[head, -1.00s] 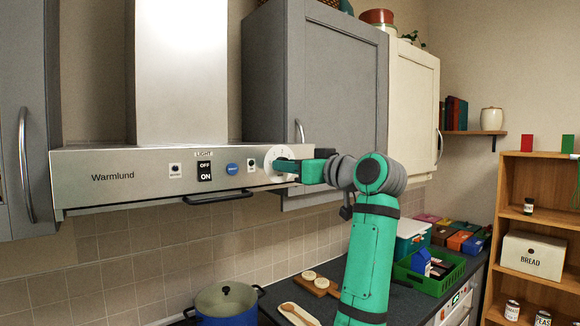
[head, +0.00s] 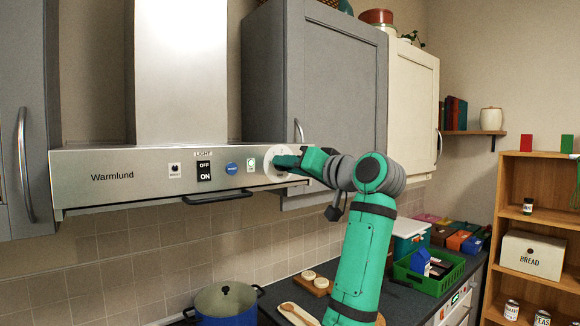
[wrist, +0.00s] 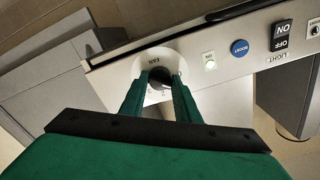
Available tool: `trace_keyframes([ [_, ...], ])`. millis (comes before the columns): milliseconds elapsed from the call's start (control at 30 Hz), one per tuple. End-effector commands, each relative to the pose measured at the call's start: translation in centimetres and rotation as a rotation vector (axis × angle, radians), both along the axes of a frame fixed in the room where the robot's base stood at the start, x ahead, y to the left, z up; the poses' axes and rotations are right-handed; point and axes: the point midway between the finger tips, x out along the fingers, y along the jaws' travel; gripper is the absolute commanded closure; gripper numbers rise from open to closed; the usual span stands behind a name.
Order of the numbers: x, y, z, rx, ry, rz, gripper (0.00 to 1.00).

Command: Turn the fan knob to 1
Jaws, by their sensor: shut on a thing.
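The fan knob is a dark round knob (wrist: 161,74) on a white dial plate (wrist: 149,59), at the right end of the range hood front. In the head view the white dial plate (head: 271,152) shows around my fingers, and the knob itself is hidden behind them. My green gripper (head: 289,162) is shut on the knob. In the wrist view my gripper's two fingers (wrist: 160,84) stand on either side of it. The dial's numbers are too small or covered to read. A small indicator (head: 250,166) left of the dial looks green.
The hood front (head: 120,180) also carries a blue button (head: 232,169) and an OFF/ON light switch (head: 204,171). A rail (head: 218,197) hangs below. A grey cabinet (head: 335,90) stands close above my gripper. A blue pot (head: 226,305) stands below.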

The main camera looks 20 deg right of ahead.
Motion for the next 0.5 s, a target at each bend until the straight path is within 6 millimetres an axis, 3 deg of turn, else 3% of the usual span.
trace_keyframes([
  [500, -0.08, -0.21, 0.04, 0.252, 0.09, -0.003, 0.93],
])
